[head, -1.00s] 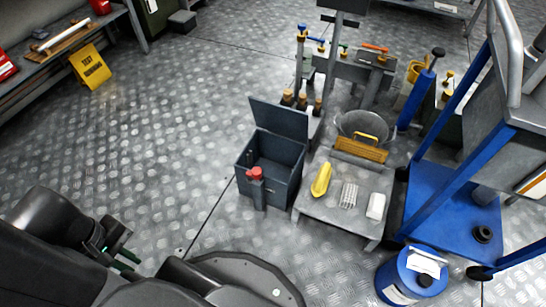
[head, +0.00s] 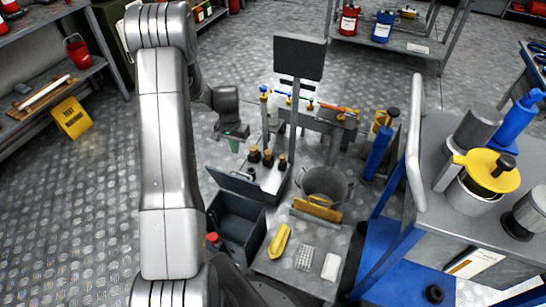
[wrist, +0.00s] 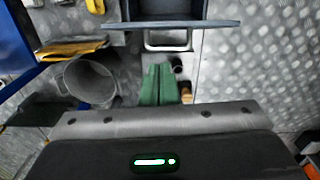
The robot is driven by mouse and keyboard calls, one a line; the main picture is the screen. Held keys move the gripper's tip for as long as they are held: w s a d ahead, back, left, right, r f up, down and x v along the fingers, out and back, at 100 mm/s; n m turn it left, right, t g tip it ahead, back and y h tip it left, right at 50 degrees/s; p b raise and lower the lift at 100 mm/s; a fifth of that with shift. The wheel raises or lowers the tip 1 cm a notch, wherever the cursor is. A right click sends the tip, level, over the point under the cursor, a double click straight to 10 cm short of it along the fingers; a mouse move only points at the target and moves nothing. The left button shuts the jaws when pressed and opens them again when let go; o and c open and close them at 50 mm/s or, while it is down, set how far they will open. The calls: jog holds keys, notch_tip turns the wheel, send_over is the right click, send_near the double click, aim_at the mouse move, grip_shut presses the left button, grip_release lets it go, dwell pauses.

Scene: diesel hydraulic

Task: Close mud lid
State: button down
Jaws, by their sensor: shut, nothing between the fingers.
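The dark blue-grey mud box (head: 238,222) stands on the floor left of the low grey table. Its lid (head: 236,184) is open, hinged at the box's far side and raised. My gripper (head: 234,147) is beyond the lid and above it, pointing down. In the wrist view, the green fingers (wrist: 158,84) are together with nothing between them. The lid's edge (wrist: 155,25) runs across the top of that view, ahead of the fingertips and apart from them. The box's dark interior (wrist: 160,9) shows just past it.
Dark bottles with brown caps (head: 268,157) stand right of my gripper. A grey bucket (head: 325,184) and the low table (head: 290,275) with a yellow scoop (head: 279,241) are to the right. A red-topped item (head: 212,238) is at the box's front. Open floor lies left.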

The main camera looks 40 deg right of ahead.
aim_at(240, 180)
jog(key=d, duration=0.4)
jog(key=shift+m, duration=0.4)
jog(key=shift+s+a+f+b, duration=0.15)
jog(key=shift+s+a+f, duration=0.35)
jog(key=shift+f, duration=1.4)
jog(key=shift+s+a+f+b, duration=0.1)
jog(key=shift+s+a+f, duration=0.15)
jog(key=shift+a+f, duration=1.05)
jog(key=shift+s+a+f+b, duration=0.15)
jog(key=shift+s+f, duration=0.25)
jog(key=shift+f, duration=2.05)
jog(key=shift+d+f, duration=0.1)
